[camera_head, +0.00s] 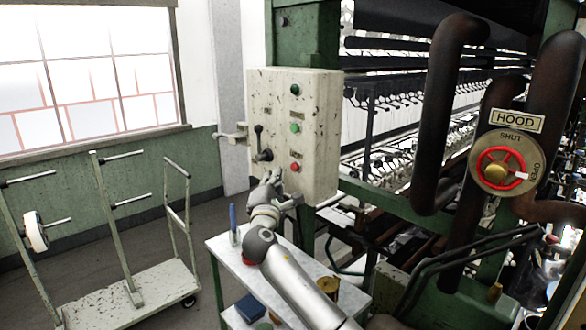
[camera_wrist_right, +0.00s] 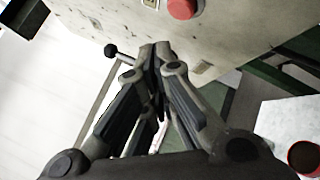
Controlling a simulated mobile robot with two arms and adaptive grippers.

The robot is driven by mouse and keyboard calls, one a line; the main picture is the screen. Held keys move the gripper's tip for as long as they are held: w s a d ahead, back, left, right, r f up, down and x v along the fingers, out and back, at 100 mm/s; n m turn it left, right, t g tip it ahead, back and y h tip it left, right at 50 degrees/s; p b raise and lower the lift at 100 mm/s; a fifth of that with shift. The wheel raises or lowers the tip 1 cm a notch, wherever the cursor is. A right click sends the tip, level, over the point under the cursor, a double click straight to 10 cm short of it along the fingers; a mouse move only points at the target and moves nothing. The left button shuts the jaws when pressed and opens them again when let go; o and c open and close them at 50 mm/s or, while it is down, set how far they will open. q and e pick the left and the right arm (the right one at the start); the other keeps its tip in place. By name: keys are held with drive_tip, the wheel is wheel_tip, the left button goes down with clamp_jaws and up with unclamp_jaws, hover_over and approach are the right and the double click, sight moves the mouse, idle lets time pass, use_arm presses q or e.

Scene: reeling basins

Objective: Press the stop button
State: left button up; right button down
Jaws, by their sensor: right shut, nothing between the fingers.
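A pale, worn control box (camera_head: 322,130) hangs on the green machine frame in the head view. On its front are a red button (camera_head: 295,167), a green button (camera_head: 295,128) above it, and a dark green round piece (camera_head: 295,90) at the top. The small labels are unreadable. My right gripper (camera_head: 274,176) is shut and empty, just below and left of the red button. In the right wrist view, the red button (camera_wrist_right: 182,8) is at the top edge, beyond the closed fingertips (camera_wrist_right: 155,48) and apart from them. My left gripper is out of view.
A black-knobbed lever (camera_head: 260,146) sits on the box, left of the buttons. A white-topped table (camera_head: 225,250) stands below my right arm. A wheeled rack (camera_head: 130,290) is at left. A red HOOD valve wheel (camera_head: 500,155) and dark pipes (camera_head: 440,110) are at right.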

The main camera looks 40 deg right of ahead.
drive_tip(key=shift+s+a, duration=0.1)
drive_tip(key=shift+a, duration=1.4)
